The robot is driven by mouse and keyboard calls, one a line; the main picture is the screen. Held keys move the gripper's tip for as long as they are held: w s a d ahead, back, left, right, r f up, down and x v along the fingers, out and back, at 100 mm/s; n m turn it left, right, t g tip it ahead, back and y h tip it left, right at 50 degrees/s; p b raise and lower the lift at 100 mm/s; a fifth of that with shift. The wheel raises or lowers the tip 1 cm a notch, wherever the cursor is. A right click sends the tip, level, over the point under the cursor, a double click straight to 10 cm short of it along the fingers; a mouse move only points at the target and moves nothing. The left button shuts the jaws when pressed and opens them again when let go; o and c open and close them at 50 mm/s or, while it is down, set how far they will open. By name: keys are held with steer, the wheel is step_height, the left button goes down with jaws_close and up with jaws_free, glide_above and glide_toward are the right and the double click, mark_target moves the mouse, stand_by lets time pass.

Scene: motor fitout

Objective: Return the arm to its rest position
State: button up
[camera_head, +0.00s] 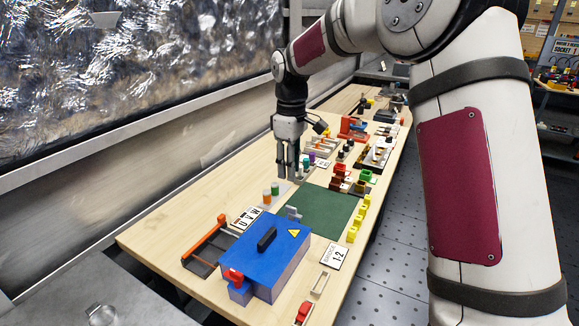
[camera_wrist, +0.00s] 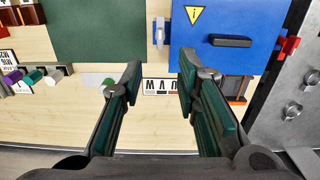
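My gripper (camera_head: 289,178) hangs at the end of my bent arm, pointing down above the left part of the wooden workbench, beside the green mat (camera_head: 318,209). In the wrist view my gripper (camera_wrist: 160,72) has its two dark fingers well apart. Nothing is held between them. Beyond the fingertips lies the bench with a white letter card (camera_wrist: 160,87), partly hidden by the fingers. The gap between fingertips and bench cannot be judged exactly.
A blue box (camera_head: 262,268) with a black handle stands at the near end. Small orange (camera_head: 266,196) and green (camera_head: 275,189) cylinders stand near the gripper. Yellow parts (camera_head: 358,221) line the mat's right edge. Several fixtures crowd the far bench. The bench's left strip is mostly bare.

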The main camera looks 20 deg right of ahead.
steer(key=s+r+m+t+h, duration=0.1)
steer(key=s+r+m+t, duration=0.15)
steer(key=s+r, duration=0.7)
steer(key=s+r+m+t, duration=0.15)
steer(key=s+m, duration=0.25)
steer(key=s, duration=1.2)
steer(key=s+f+m+y, duration=0.1)
steer(key=s+f+m, duration=0.1)
steer(key=s, duration=0.8)
steer(key=shift+s+d+f+m, duration=0.15)
steer(key=shift+d+f+m, duration=0.2)
steer(key=shift+f, duration=0.35)
